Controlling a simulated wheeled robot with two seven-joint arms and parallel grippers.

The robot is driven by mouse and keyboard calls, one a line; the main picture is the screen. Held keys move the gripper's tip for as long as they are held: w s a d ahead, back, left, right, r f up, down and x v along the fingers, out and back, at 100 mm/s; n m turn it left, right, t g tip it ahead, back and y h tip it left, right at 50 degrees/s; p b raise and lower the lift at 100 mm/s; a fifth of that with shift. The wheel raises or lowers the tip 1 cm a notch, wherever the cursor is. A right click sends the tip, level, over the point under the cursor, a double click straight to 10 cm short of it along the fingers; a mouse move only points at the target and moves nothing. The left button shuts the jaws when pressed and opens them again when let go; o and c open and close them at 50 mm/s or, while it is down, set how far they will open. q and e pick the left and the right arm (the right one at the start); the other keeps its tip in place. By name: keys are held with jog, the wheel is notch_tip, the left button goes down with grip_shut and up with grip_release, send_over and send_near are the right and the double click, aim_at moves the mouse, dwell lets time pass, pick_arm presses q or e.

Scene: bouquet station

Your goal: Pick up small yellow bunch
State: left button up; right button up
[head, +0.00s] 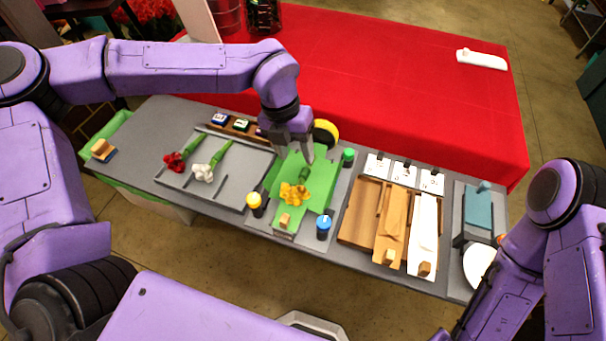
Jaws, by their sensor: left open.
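The small yellow bunch (294,194) lies on green paper (317,187) in the middle of the grey table, its green stems pointing away from me. My left gripper (304,150) is open and points down over the far part of the green paper, close above the stem end of the bunch. I cannot tell whether a finger touches the stems. My right arm shows at the right edge, but its gripper is out of view.
A red bunch (174,161) and a white bunch (203,173) lie on a grey tray to the left. Yellow-topped (254,202) and blue (323,226) pots flank the paper. A red-covered table (400,95) stands behind.

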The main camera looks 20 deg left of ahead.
aim_at(303, 172)
pick_arm(q)
jog(key=f, duration=0.2)
jog(key=d+f+p, duration=0.1)
jog(key=f, duration=0.1)
jog(key=f+p, duration=0.1)
jog(key=f, duration=0.2)
jog(key=shift+w+d+f, duration=0.1)
jog(key=shift+w+d, duration=0.1)
jog(key=shift+d, duration=0.1)
jog(key=shift+d+f, duration=0.1)
jog(key=shift+f, duration=0.1)
jog(key=shift+s, duration=0.1)
jog(key=shift+c, duration=0.3)
grip_shut()
